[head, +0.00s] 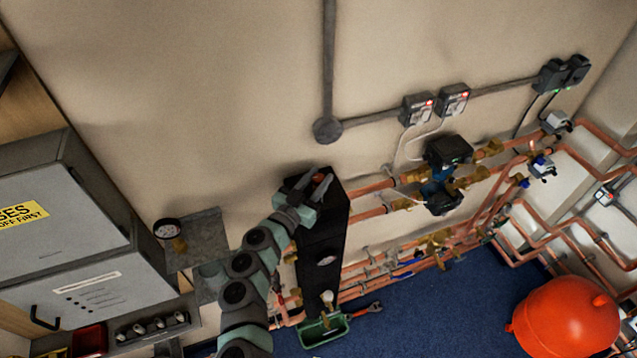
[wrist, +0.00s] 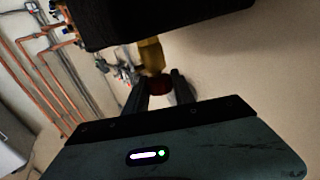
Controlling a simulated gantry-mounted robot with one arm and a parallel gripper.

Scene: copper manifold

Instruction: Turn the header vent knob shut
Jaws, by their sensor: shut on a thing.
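The header (head: 322,232) is a tall black insulated box against the wall. In the head view my gripper (head: 314,188) is at its top, and a small reddish spot there may be the vent knob. In the wrist view a brass fitting (wrist: 151,55) comes out of the black header (wrist: 130,18). The dark red vent knob (wrist: 158,86) is at its end. My gripper (wrist: 158,90) has its two dark fingers on either side of the knob, shut on it. The fingers and shadow hide part of the knob, and its turn angle cannot be told.
Copper pipes (head: 372,188) and a dark pump (head: 442,195) are right of the header. A pressure gauge (head: 167,229) and a grey cabinet (head: 60,205) stand left. A green tray (head: 323,331) and red-handled wrench (head: 366,311) lie below.

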